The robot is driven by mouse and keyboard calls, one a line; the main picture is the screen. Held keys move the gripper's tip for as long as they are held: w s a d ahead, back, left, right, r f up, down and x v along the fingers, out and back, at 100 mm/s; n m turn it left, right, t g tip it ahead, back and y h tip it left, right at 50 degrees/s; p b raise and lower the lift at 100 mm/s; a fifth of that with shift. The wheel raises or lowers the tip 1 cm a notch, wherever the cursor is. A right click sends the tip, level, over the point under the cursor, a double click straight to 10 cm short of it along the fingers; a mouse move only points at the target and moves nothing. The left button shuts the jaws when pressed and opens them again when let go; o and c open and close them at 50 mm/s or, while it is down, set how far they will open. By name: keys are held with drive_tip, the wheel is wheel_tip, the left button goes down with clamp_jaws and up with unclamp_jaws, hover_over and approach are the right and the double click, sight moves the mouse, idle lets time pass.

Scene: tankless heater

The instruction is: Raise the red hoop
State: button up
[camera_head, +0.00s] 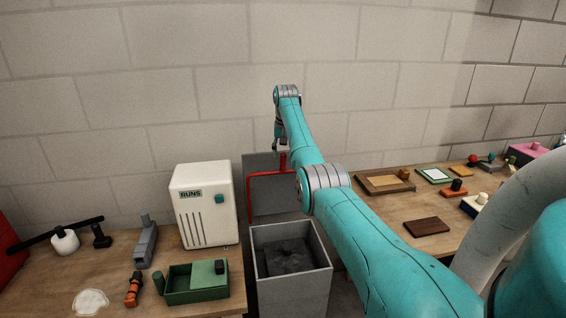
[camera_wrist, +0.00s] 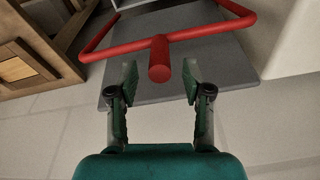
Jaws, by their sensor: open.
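The red hoop (camera_head: 249,196) is a square-cornered bar in front of an upright grey panel (camera_head: 262,160), above a grey open-topped bin (camera_head: 256,280). My arm hides its right part in the head view. In the wrist view, the hoop (camera_wrist: 205,33) crosses the top, and a round-ended red stub (camera_wrist: 159,62) on its crossbar points toward my gripper (camera_wrist: 160,80). My gripper is open, one finger on each side, with the stub's end between or just beyond the fingertips. I see gaps on both sides. In the head view my gripper (camera_head: 278,146) is small and partly hidden.
A white heater-like box (camera_head: 203,205) stands close left of the hoop. A green tray (camera_head: 197,292) and a grey tool (camera_head: 146,243) lie on the left bench. The right bench holds a wooden frame (camera_head: 385,183) and a dark board (camera_head: 427,227). A block wall stands behind.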

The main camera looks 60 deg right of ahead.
wheel_tip(320, 180, up, 6)
drive_tip(key=shift+s+a, duration=0.35)
drive_tip(key=shift+a, duration=0.05)
idle(0.4)
